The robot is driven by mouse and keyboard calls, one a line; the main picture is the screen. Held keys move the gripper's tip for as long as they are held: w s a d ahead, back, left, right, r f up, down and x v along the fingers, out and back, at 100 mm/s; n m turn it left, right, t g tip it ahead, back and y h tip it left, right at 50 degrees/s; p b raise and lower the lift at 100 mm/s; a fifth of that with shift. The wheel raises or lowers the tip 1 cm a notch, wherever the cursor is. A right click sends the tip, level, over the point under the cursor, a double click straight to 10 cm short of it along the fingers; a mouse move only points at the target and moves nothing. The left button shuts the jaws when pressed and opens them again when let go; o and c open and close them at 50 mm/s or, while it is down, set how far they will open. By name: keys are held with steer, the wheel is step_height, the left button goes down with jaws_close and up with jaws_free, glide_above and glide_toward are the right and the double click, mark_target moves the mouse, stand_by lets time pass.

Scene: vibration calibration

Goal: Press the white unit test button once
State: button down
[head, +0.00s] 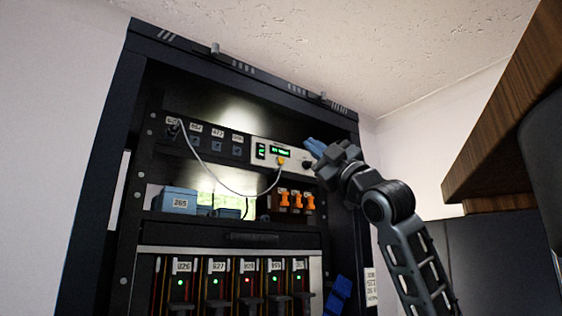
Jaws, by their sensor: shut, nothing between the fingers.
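The white unit (294,158) is mounted in the dark rack, at the right end of the upper panel. It has a green lit display (280,151), a small yellow part (280,161) below the display and a dark round part (306,164) at its right. I cannot tell which of these is the test button. My gripper (311,144) has blue fingertips and is shut and empty. In the picture it lies at the upper right edge of the white unit. I cannot tell whether it touches it. The fingers may hide part of the unit's right end.
A grey cable (225,187) hangs from the left socket to the white unit. A blue box (179,201) labelled 265 and orange clips (297,200) sit on the shelf below. Lit modules (214,283) fill the bottom. A wooden cabinet (510,110) overhangs at right.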

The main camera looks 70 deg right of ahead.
mark_target(292, 160)
steer(key=shift+w+d+p, duration=0.25)
steer(key=shift+w+d, duration=0.5)
steer(key=shift+w, duration=0.45)
steer(key=shift+w+d+p, duration=0.2)
steer(key=shift+w+d, duration=0.5)
steer(key=shift+w, duration=0.55)
steer(key=shift+w+d+p, duration=0.25)
steer(key=shift+w+d, duration=0.5)
steer(key=shift+w, duration=0.45)
steer(key=shift+w+d, duration=0.25)
steer(key=shift+w, duration=0.1)
steer(key=shift+w+d, duration=0.2)
steer(key=shift+w, duration=0.15)
steer(key=shift+s, duration=0.1)
steer(key=shift+s+a+b, duration=0.4)
steer(key=shift+s+b, duration=0.1)
steer(key=shift+s, duration=0.1)
steer(key=shift+s, duration=0.1)
steer(key=shift+s+a+b, duration=0.3)
steer(key=shift+s+a, duration=0.4)
steer(key=shift+s, duration=0.35)
steer(key=shift+s+a+b, duration=0.3)
steer(key=shift+s+a, duration=0.35)
steer(key=shift+s, duration=0.35)
